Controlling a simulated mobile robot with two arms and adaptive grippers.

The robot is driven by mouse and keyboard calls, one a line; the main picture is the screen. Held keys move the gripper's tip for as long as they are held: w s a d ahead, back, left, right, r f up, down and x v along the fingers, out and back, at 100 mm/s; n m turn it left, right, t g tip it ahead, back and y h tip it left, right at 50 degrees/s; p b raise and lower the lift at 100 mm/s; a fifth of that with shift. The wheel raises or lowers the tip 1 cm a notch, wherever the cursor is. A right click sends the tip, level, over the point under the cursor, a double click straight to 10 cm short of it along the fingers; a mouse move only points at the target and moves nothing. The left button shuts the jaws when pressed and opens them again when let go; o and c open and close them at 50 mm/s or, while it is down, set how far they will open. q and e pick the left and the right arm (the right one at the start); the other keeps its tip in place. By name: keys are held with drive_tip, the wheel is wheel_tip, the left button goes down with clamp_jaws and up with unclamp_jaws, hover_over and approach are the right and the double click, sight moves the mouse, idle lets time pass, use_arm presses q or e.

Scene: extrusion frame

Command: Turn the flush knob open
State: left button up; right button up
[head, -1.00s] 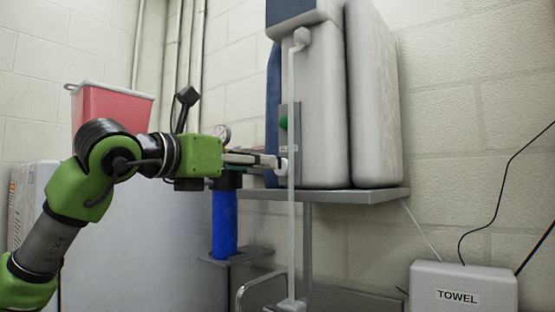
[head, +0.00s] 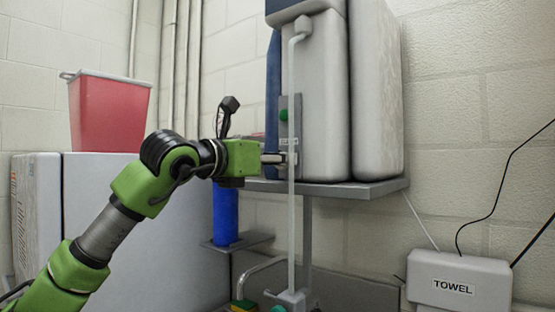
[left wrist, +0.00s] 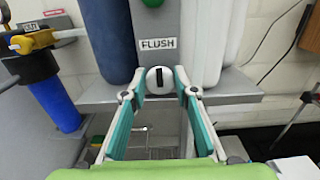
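The flush knob (left wrist: 159,80) is a round white knob with a black, nearly vertical mark, below the FLUSH label (left wrist: 158,44) in the left wrist view. It sits on a grey upright panel (head: 284,104). My left gripper (left wrist: 159,77) has its two teal-padded fingers on either side of the knob. The fingers look open, with narrow gaps beside the knob; contact is hard to tell. In the head view my left gripper (head: 285,159) reaches the panel from the left, and the knob is mostly hidden there. My right gripper is in neither view.
A green button (head: 284,115) sits above the label. A pale vertical pipe (head: 292,220) runs in front of the panel. White tanks (head: 376,100) stand on a grey shelf (head: 365,190). A blue filter (head: 226,212) hangs to the left, and a towel box (head: 460,284) is lower right.

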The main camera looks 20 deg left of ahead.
use_arm(q)
drive_tip(key=shift+a+f+n+b, duration=0.1)
drive_tip(key=shift+n+b, duration=2.75)
drive_tip(key=shift+n, duration=1.6)
drive_tip(key=shift+a+f+n+b, duration=0.1)
drive_tip(key=shift+n+b, duration=2.75)
drive_tip(key=shift+n, duration=1.6)
drive_tip(key=shift+w+r, duration=0.1)
drive_tip(key=o, duration=1.1)
drive_tip(key=shift+c, duration=0.2)
